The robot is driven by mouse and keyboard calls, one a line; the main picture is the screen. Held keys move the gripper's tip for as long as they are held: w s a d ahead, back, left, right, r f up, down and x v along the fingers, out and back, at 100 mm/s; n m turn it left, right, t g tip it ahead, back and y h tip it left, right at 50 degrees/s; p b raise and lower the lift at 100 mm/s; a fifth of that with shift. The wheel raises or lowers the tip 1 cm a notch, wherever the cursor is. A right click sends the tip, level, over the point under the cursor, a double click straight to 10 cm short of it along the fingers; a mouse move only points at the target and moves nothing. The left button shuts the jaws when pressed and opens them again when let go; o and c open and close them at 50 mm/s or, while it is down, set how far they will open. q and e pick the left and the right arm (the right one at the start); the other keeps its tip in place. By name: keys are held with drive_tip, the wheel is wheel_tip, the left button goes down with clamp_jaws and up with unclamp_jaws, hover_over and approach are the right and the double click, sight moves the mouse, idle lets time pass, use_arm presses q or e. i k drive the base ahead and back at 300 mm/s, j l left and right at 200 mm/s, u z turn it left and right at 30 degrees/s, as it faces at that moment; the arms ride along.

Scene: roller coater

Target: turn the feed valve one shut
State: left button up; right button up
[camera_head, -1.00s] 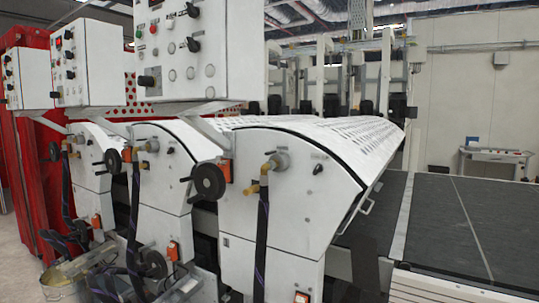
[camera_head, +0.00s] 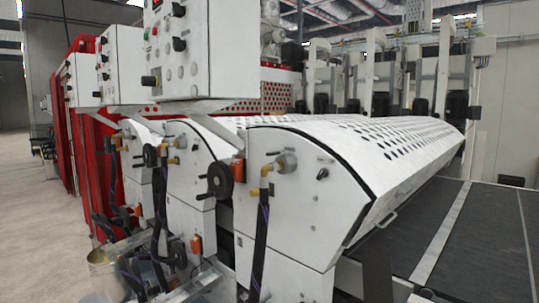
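No label marks which valve is feed valve one. A brass valve fitting (camera_head: 266,172) with a dark hose hanging from it sits on the nearest white coater unit (camera_head: 292,222), beside a round grey boss (camera_head: 287,163). Similar yellowish fittings show on the middle unit (camera_head: 180,142) and the farthest unit (camera_head: 128,137), partly hidden. Whether these valves are open or shut is too small to tell. Neither of my grippers is in view.
A black handwheel (camera_head: 220,181) stands out left of the nearest fitting. White control boxes (camera_head: 188,55) hang above the units. A metal bucket (camera_head: 104,270) stands low at the left. Open floor (camera_head: 30,215) lies left of the machine; a dark conveyor bed (camera_head: 478,250) lies right.

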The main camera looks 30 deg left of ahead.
sight(273, 154)
drive_tip(key=i+l+u, duration=0.2)
drive_tip(key=i, duration=0.2)
drive_tip(key=i+l+u, duration=0.2)
drive_tip(key=i, duration=0.2)
